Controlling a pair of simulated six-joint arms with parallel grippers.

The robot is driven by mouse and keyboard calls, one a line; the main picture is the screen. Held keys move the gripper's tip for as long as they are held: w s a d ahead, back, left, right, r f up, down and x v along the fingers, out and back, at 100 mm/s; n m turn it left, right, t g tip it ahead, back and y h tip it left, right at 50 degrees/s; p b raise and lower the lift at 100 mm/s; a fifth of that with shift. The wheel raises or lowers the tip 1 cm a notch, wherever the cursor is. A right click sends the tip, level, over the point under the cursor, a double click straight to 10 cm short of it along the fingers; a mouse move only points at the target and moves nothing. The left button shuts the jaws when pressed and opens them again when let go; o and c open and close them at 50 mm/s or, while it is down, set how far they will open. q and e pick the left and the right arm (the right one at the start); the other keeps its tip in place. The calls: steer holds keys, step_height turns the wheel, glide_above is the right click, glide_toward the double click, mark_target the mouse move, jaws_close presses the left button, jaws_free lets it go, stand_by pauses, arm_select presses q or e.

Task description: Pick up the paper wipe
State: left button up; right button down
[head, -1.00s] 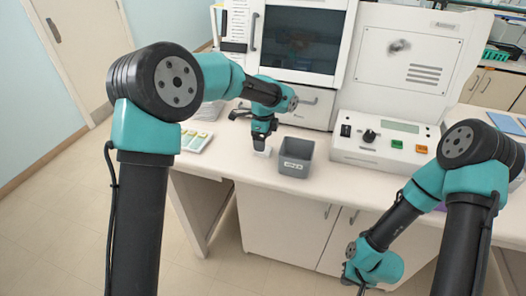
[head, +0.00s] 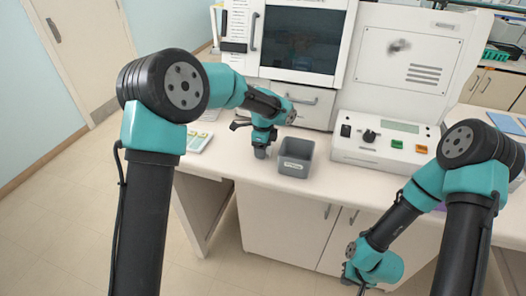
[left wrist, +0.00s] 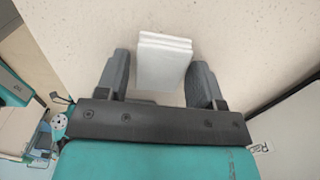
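The paper wipe (left wrist: 165,62) is a small white stack of folded sheets, lying on the pale bench top in the left wrist view. My left gripper (left wrist: 160,80) is open, with one finger on each side of the wipe and a gap showing at both sides. In the head view my left gripper (head: 261,153) points down at the bench, and the wipe is hidden there. My right gripper (head: 354,278) hangs low in front of the bench cabinets, away from the wipe; its fingers are too small to read.
A grey bin (head: 296,158) with a label stands just right of my left gripper. A white tray (head: 196,141) lies to its left. A control box (head: 383,148) with knobs and coloured buttons stands further right. A large cabinet instrument (head: 300,45) stands behind.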

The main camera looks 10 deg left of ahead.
arm_select(q)
steer(key=c, duration=0.6)
steer(key=shift+c, duration=0.2)
steer(key=shift+r, duration=1.3)
steer(key=s+d+r, duration=0.2)
steer(key=s, duration=1.4)
steer(key=shift+d+r, duration=0.2)
steer(key=shift+d, duration=0.05)
steer(key=shift+w, duration=0.1)
